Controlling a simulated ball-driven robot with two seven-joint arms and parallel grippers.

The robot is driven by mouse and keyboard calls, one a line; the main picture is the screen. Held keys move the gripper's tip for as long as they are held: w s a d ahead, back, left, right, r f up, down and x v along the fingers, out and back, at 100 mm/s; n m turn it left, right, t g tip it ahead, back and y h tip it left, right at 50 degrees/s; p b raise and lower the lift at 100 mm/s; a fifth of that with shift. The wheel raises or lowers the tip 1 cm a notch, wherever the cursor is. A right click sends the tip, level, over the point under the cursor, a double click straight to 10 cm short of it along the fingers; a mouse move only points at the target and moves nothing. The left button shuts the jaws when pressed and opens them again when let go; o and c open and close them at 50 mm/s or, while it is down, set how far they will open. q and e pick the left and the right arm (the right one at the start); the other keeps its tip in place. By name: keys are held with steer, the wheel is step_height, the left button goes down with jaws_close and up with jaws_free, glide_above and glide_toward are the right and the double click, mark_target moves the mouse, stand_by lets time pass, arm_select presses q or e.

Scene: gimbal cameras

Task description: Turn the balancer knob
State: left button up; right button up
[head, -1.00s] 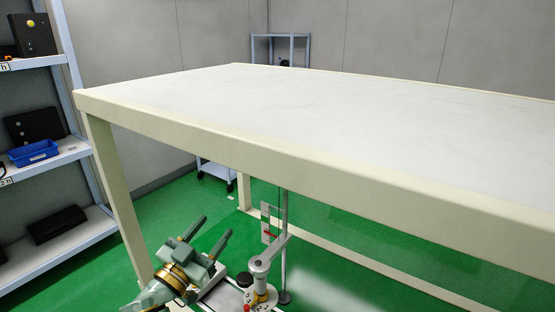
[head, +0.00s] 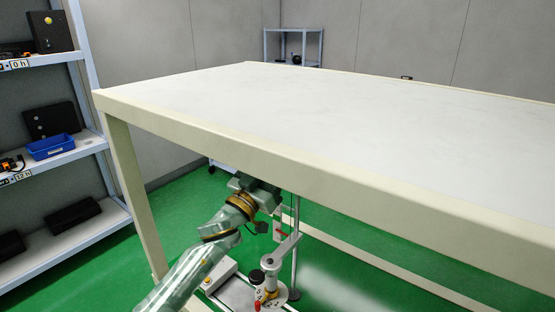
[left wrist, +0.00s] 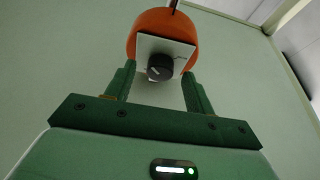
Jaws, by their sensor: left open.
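The balancer knob (left wrist: 160,67) is a small dark round knob with a light pointer line, on a pale square plate (left wrist: 146,46) fixed to an orange round body (left wrist: 148,22) in the left wrist view. My left gripper (left wrist: 158,75) is open, with one green finger on each side below the plate and the knob between and just beyond them. I cannot tell whether a finger touches anything. In the head view my left gripper (head: 262,188) is under the table edge, partly hidden by it, and the knob is hidden. My right gripper is not in view.
A large white-topped table (head: 300,105) with a cream frame stands over my left arm. A white and grey device with a post (head: 268,280) stands below it on the green floor. A shelf rack (head: 75,150) with boxes and a blue bin (head: 52,146) is at left.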

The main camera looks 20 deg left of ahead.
arm_select(q)
steer(key=shift+w+d+r, duration=0.15)
steer(key=shift+w+r, duration=0.1)
steer(key=shift+w, duration=0.25)
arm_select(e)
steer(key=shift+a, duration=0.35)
arm_select(q)
steer(key=c, duration=1)
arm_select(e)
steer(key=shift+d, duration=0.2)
